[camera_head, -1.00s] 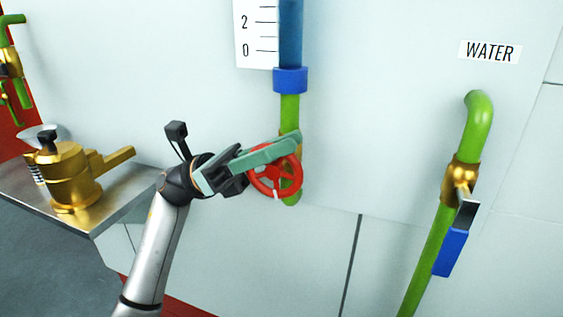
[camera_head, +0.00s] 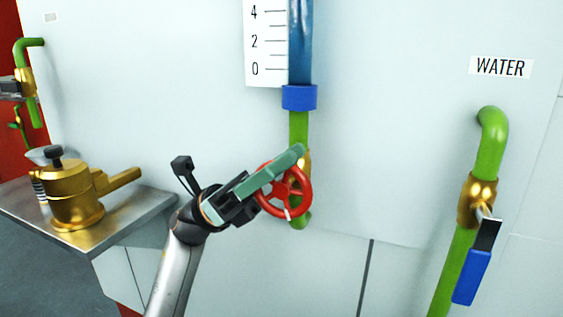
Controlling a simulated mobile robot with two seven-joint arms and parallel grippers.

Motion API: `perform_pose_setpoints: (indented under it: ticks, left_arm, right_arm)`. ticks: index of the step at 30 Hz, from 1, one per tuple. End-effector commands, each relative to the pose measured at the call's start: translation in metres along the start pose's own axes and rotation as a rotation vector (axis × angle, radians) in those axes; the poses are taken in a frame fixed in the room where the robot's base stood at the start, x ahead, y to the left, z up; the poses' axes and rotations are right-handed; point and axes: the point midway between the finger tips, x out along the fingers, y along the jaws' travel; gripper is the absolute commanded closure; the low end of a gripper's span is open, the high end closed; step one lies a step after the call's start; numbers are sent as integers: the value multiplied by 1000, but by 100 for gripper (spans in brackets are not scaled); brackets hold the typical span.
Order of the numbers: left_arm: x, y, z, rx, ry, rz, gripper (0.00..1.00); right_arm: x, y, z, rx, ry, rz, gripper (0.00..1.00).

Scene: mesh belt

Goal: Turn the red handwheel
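The red handwheel (camera_head: 291,203) is a spoked wheel on a brass valve in the green vertical pipe (camera_head: 299,128). A pale mark shows on its lower rim. My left gripper (camera_head: 292,160) reaches in from the lower left. Its long green finger lies across the upper left of the wheel in the picture and hides part of the rim. The second finger cannot be made out clearly, so I cannot tell whether the gripper is open or grips the rim. My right gripper is not in view.
A blue collar (camera_head: 299,97) and a blue tube beside a white scale (camera_head: 264,42) are above the wheel. At right is a green pipe with a blue-handled valve (camera_head: 472,277) under a WATER label (camera_head: 500,67). At left, a brass device (camera_head: 75,196) stands on a metal shelf (camera_head: 125,235).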

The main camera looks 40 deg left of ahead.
Motion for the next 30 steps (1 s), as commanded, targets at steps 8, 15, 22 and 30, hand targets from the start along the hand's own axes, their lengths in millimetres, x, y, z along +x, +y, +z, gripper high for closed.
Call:
perform_pose_setpoints:
  ticks: [8, 15, 22, 30]
  left_arm:
    - [0, 0, 0, 0, 0, 0, 54]
    - [-3, 0, 0, -1, 0, 1, 54]
    - [-38, 2, -1, -3, 0, 6, 54]
    - [-96, 1, 0, -2, 0, 5, 54]
  right_arm:
    - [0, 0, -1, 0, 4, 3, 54]
    - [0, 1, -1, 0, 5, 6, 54]
    - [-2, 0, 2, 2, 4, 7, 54]
    - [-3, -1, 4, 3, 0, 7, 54]
